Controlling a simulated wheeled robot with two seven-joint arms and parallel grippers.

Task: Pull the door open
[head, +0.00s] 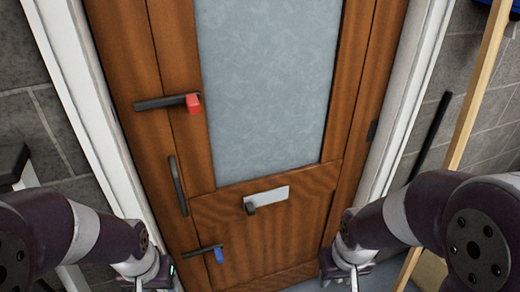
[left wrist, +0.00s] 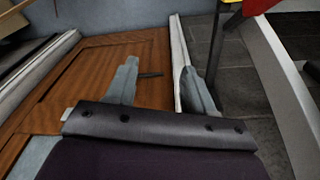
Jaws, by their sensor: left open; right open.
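The brown wooden door (head: 265,235) with a frosted glass pane (head: 265,80) stands in its frame and looks shut. On its left side are an upper dark lever (head: 160,102) with a red end (head: 193,103), an upright dark bar handle (head: 178,185), and a lower lever (head: 200,251) with a blue end (head: 219,255). My left gripper (head: 150,284) is low, left of the lower lever and apart from it. Its open, empty fingers (left wrist: 160,85) show in the left wrist view, with a dark handle (left wrist: 150,74) beyond them. My right gripper (head: 352,283) is open, low at the door's right side.
A pale plate (head: 268,197) with a dark knob sits mid-door. White frame posts (head: 85,100) flank the door, with grey block walls (head: 40,110) beyond. A wooden plank (head: 475,95) and a dark pole (head: 430,135) lean at the right. A dark hinge (head: 373,130) shows on the right.

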